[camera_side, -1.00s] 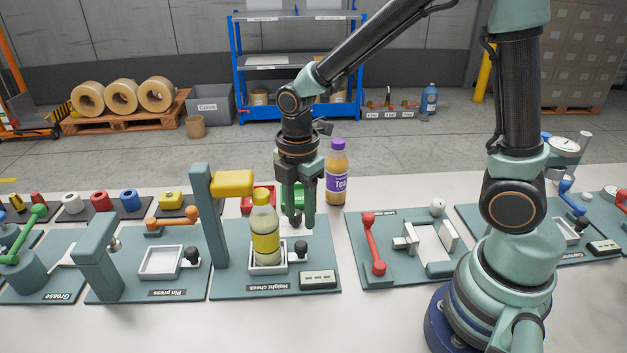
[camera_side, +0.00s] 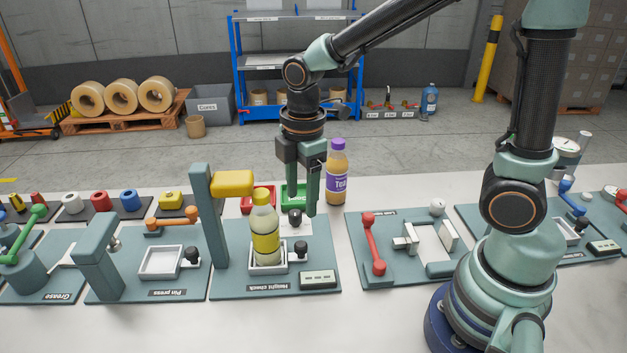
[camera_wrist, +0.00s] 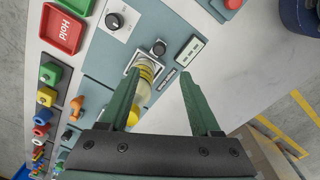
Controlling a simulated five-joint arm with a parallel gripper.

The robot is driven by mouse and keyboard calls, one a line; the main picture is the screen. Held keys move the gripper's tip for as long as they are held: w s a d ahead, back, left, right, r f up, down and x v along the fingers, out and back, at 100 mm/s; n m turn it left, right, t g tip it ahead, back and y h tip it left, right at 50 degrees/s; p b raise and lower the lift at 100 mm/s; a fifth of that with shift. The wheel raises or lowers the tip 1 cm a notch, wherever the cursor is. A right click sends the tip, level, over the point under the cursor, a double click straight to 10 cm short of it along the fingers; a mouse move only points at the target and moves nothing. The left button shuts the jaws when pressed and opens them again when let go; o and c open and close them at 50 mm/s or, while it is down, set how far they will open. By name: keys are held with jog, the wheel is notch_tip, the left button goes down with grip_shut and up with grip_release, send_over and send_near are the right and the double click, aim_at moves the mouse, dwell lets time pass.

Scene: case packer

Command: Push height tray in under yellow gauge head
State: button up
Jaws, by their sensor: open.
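The yellow gauge head (camera_side: 232,183) is on a post at the height check station. A bottle (camera_side: 265,235) with a yellow cap and yellow label stands upright in the small white-rimmed height tray (camera_side: 256,270). The tray's black knob (camera_side: 300,250) is on its right side. The tray and bottle appear in front of the gauge head, not under it. My gripper (camera_side: 300,203) is open and empty, above and behind the knob. In the wrist view, the bottle (camera_wrist: 148,72) and knob (camera_wrist: 158,47) show near and beyond the fingertips (camera_wrist: 160,76).
A second black knob (camera_side: 295,217) stands on the panel behind the tray. Red and green bins (camera_wrist: 62,28) and a purple-capped tea bottle (camera_side: 337,175) stand behind the station. A small display box (camera_side: 318,279) is at the front. A red-handled station (camera_side: 372,240) is to the right.

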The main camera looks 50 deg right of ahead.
aim_at(301, 244)
jog(key=f, duration=1.2)
jog(key=shift+w, duration=0.3)
grip_shut()
dwell(1.0)
